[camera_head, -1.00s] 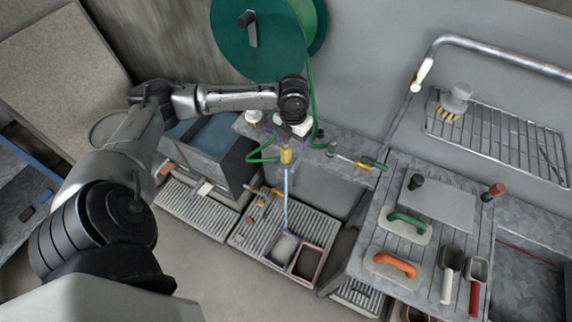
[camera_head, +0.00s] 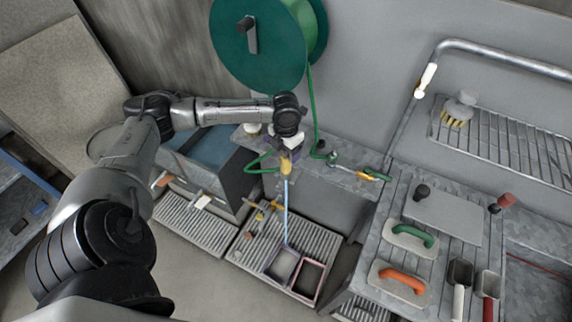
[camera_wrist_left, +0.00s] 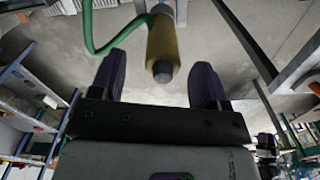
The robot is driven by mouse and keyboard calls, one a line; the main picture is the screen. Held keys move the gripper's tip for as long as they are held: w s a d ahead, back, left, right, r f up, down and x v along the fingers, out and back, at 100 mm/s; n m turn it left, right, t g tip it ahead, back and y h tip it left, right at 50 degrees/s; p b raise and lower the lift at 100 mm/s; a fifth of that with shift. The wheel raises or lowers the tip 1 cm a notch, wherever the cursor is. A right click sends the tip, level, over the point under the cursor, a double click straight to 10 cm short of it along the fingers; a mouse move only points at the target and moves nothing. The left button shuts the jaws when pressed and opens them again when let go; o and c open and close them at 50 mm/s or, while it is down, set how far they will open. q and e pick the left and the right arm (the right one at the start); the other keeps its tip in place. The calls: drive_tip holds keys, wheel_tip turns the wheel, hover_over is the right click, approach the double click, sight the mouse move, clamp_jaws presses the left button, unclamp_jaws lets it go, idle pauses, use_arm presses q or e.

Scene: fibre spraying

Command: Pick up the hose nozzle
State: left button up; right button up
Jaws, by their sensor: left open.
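The hose nozzle (camera_head: 286,166) is yellow, with a green hose (camera_head: 262,163) looping to it from the left. It hangs upright at the front of the grey shelf. My left gripper (camera_head: 287,149) is right above and around its upper end in the head view. In the left wrist view, the nozzle (camera_wrist_left: 162,48) shows between the two open dark purple fingers (camera_wrist_left: 157,80), apart from both of them. How deep it sits between the fingers is hard to tell. My right gripper is not in view.
A green hose reel (camera_head: 258,45) is on the wall behind. A thin pale blue line (camera_head: 286,210) runs below the nozzle to a tray (camera_head: 283,262) on the slatted rack. A bench with trowels (camera_head: 408,240) stands at the right. A blue-grey bin (camera_head: 210,150) is at the left.

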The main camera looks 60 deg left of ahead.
sight(286, 161)
use_arm(q)
drive_tip(key=shift+s+d+f+b, duration=0.1)
drive_tip(key=shift+d+f+b, duration=0.05)
drive_tip(key=shift+f, duration=1.15)
drive_tip(key=shift+s+d+f+b, duration=0.1)
drive_tip(key=shift+f+b, duration=0.05)
drive_tip(key=shift+f, duration=1.15)
drive_tip(key=shift+w, duration=0.1)
drive_tip(key=c, duration=1.1)
drive_tip(key=shift+r, duration=0.15)
